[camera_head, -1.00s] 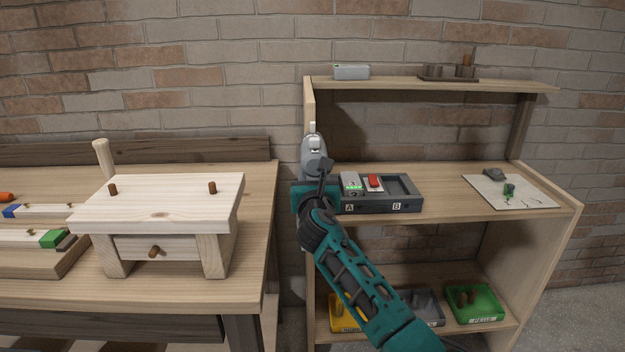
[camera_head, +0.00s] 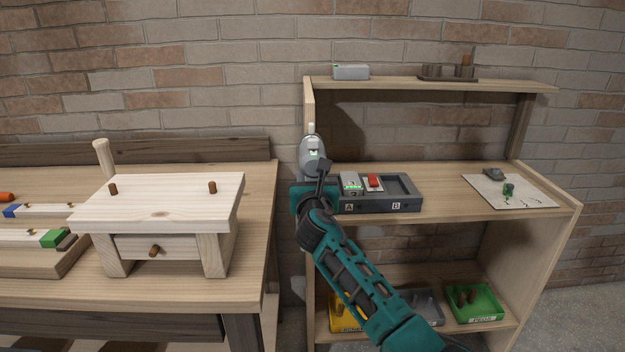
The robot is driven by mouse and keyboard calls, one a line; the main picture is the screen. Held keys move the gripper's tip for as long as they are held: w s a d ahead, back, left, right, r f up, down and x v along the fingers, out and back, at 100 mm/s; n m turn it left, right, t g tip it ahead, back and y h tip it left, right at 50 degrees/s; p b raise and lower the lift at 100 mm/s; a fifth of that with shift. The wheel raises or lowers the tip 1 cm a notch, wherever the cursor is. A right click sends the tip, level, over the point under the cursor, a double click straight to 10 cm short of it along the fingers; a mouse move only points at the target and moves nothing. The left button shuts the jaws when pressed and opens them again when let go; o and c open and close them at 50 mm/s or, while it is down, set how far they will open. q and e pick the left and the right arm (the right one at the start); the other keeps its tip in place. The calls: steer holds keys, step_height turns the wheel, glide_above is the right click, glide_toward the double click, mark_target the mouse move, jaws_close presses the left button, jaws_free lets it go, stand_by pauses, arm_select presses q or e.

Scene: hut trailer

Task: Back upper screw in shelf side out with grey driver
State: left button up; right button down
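The wooden shelf unit (camera_head: 545,197) stands right of the workbench. My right arm reaches in from the lower right, and its gripper (camera_head: 314,178) is at the shelf's left side panel (camera_head: 309,100). The gripper appears shut on the grey driver (camera_head: 310,153), which points up and away along the side panel. The screw is not visible; the driver and gripper cover that part of the panel. My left gripper is not in view.
A dark tray marked A and B (camera_head: 405,208) holds a grey battery-like block and a red one, close right of the gripper. A small wooden table (camera_head: 165,208) stands on the workbench (camera_head: 260,200). Green (camera_head: 490,312), grey and yellow bins sit on the lower shelf.

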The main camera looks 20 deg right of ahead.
steer(key=shift+r, duration=0.3)
